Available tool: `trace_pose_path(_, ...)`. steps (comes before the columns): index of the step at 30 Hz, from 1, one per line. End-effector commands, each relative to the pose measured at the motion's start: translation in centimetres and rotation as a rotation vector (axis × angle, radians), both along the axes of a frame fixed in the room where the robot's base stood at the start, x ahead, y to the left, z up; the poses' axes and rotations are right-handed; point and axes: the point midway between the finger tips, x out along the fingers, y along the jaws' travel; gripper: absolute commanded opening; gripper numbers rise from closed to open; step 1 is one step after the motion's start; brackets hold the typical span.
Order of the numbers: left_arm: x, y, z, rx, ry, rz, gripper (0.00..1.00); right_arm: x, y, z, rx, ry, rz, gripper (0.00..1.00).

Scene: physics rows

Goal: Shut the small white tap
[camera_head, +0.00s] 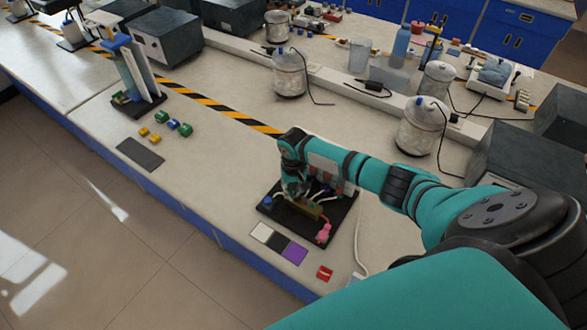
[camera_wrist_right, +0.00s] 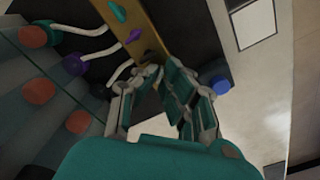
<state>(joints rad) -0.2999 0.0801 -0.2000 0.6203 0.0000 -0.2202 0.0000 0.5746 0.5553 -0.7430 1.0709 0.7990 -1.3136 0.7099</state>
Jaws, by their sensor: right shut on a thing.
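A brass bar (camera_head: 308,208) with small coloured taps stands on a black board (camera_head: 338,222). In the wrist view the bar (camera_wrist_right: 150,30) carries a green tap (camera_wrist_right: 117,12) and a purple tap (camera_wrist_right: 133,36), with white hoses beside them. My right gripper (camera_head: 296,190) is down at the bar's left end. In the wrist view my right gripper's fingertips (camera_wrist_right: 163,74) are closed together at the bar's near end. They hide what they hold; the small white tap is not clearly visible and seems to be between them. My left gripper is out of view.
A blue knob (camera_head: 267,200) and a pink piece (camera_head: 323,232) sit at the board's edges. White, black and purple cards (camera_head: 294,252) and a red block (camera_head: 325,272) lie in front. A white cable (camera_head: 359,240) runs at the right. Glass jars (camera_head: 420,128) stand behind.

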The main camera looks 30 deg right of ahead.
Motion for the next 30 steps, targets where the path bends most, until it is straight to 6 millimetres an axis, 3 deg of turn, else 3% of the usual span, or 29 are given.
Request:
trace_pose_path(1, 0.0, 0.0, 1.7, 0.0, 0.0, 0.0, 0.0, -0.1, 0.2, 0.8, 0.004, 0.005, -0.076, 0.0)
trace_pose_path(5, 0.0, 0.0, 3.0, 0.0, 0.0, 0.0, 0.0, -0.2, 0.2, 0.5, 0.003, 0.005, -0.265, 0.0)
trace_pose_path(9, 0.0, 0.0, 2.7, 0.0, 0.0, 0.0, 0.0, -0.1, 0.0, 0.1, 0.001, 0.002, -0.371, 0.0)
trace_pose_path(18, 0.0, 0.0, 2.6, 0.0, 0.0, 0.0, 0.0, 0.0, 0.0, 0.0, 0.001, 0.002, -0.399, 0.0)
trace_pose_path(23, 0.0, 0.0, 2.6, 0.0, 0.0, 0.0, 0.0, -0.1, 0.2, 0.0, 0.005, 0.002, -0.658, 0.0)
trace_pose_path(26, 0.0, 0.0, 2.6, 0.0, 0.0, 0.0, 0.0, 0.0, 0.0, 0.0, 0.0, 0.001, -0.696, 0.12)
trace_pose_path(30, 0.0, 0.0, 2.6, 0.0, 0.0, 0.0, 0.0, 0.0, 0.0, 0.0, 0.0, 0.001, -0.694, 0.12)
